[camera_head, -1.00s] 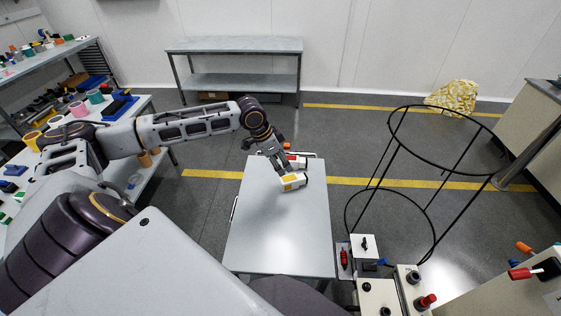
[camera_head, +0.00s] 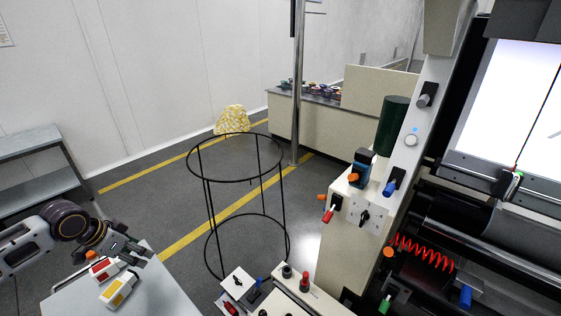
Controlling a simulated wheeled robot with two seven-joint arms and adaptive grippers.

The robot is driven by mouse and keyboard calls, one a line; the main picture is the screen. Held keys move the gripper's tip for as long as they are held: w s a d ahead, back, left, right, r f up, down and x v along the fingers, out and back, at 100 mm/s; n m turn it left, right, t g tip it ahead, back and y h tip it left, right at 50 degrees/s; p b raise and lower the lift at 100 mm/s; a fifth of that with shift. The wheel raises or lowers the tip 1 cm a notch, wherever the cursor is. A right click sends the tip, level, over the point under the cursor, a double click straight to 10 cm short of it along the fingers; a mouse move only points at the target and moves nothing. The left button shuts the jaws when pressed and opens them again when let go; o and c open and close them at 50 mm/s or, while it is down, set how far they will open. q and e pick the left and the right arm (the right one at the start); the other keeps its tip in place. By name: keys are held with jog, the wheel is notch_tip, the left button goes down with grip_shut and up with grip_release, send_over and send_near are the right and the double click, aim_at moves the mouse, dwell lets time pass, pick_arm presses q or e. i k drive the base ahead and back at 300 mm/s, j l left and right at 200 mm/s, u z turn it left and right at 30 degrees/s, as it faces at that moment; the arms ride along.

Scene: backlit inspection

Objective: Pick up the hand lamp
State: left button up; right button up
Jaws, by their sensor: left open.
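I cannot tell for sure which thing is the hand lamp. A blue-and-black device with an orange part (camera_head: 360,170) stands on the pale machine housing right of centre and could be it. My left gripper (camera_head: 143,254) is open and empty at the lower left, over the far end of the grey table (camera_head: 160,295). A white block with a yellow patch (camera_head: 118,290) lies on the table just below it, apart from the fingers. A white-and-red block (camera_head: 103,268) lies beside it. My right gripper is out of view.
A black wire ring stand (camera_head: 235,180) stands on the floor between table and machine. A control box (camera_head: 290,285) with knobs is at the bottom centre. A metal post (camera_head: 297,90) and a counter (camera_head: 310,125) stand behind. A bright screen (camera_head: 510,100) is at the right.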

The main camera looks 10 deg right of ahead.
aim_at(365, 159)
jog(key=z, duration=0.9)
